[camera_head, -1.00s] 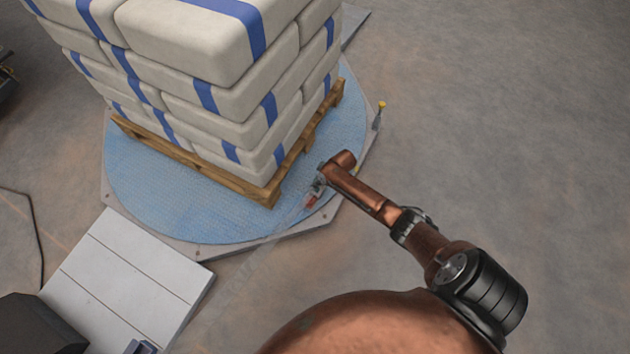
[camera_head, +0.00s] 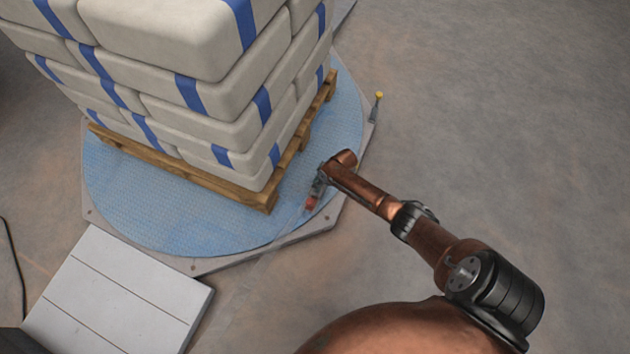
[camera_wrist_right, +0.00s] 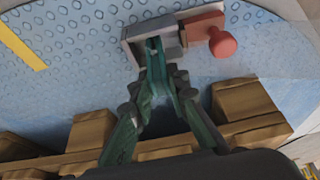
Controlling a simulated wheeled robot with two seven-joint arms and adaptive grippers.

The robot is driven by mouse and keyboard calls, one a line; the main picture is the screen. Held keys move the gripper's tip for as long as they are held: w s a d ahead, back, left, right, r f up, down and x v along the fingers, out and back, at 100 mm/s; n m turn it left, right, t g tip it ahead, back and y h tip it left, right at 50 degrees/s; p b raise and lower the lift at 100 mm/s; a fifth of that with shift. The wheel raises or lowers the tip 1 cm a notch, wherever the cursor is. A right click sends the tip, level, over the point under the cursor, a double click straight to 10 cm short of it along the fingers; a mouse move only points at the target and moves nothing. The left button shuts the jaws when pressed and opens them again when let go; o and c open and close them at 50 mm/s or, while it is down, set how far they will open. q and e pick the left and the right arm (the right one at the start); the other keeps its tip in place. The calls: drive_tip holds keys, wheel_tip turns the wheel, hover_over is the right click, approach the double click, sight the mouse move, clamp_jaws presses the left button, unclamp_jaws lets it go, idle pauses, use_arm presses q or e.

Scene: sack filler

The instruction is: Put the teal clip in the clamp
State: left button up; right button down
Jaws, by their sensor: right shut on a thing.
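My right gripper (camera_wrist_right: 163,92) is shut on the narrow teal clip (camera_wrist_right: 156,66), which stands between its fingertips. The clamp (camera_wrist_right: 150,46) is a grey block with a slot and a red lever with a round knob (camera_wrist_right: 222,44) on its right side. The clip's far end overlaps the slot; I cannot tell how deep it sits. In the head view, my right gripper (camera_head: 321,184) is low over the blue turntable's right edge, and the red lever (camera_head: 312,203) shows just below it. The clip cannot be made out there. My left gripper is not in view.
A wooden pallet (camera_head: 235,193) stacked with pale, blue-banded sacks (camera_head: 165,35) stands on the blue turntable (camera_head: 150,215), close to my gripper. A yellow-topped post (camera_head: 377,105) stands beyond it. A white ramp (camera_head: 120,290) lies at lower left. The floor at right is clear.

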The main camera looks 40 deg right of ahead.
drive_tip(key=shift+w+r, duration=0.1)
drive_tip(key=shift+r, duration=0.05)
drive_tip(key=shift+f, duration=0.3)
drive_tip(key=c, duration=1.8)
unclamp_jaws()
drive_tip(key=shift+c, duration=0.2)
